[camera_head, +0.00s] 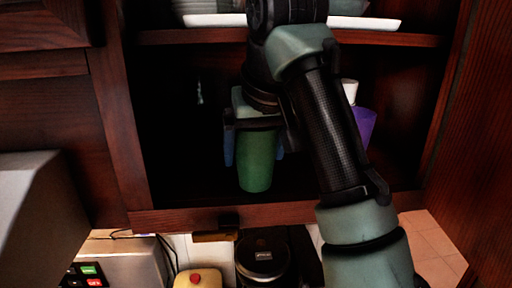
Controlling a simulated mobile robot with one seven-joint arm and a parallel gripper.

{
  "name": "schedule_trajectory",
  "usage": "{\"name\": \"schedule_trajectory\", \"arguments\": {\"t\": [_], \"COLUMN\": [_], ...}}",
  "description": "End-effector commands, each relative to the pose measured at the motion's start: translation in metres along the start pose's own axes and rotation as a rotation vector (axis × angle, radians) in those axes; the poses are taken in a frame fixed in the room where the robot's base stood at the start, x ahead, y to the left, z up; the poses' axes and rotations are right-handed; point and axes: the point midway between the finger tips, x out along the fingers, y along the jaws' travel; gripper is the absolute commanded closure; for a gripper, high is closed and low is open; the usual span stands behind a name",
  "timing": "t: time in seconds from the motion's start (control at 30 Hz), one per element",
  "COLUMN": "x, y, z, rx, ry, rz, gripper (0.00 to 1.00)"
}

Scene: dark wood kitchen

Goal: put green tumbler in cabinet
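The green tumbler (256,165) is upright inside the open cabinet (172,216), in the lower compartment near its front edge. My gripper (255,158) reaches in from above and the front. The tumbler's top is hidden by my gripper. I cannot tell whether its base touches the shelf floor.
A purple cup (365,124) and a white-topped item (350,91) stand behind my arm, partly hidden. The upper shelf (190,37) holds white dishes (215,20). Free room lies left of the tumbler. A cabinet door (478,150) stands at the right.

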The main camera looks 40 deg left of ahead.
Motion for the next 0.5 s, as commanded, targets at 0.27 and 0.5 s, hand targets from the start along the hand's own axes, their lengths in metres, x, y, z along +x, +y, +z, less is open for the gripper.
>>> {"name": "schedule_trajectory", "arguments": {"t": [0.27, 0.5], "x": [-0.001, -0.018], "y": [0.000, 0.002], "z": [-0.001, -0.003], "rx": [0.000, 0.000], "ry": [0.000, 0.003], "rz": [0.001, 0.005], "gripper": [0.00, 0.00]}}
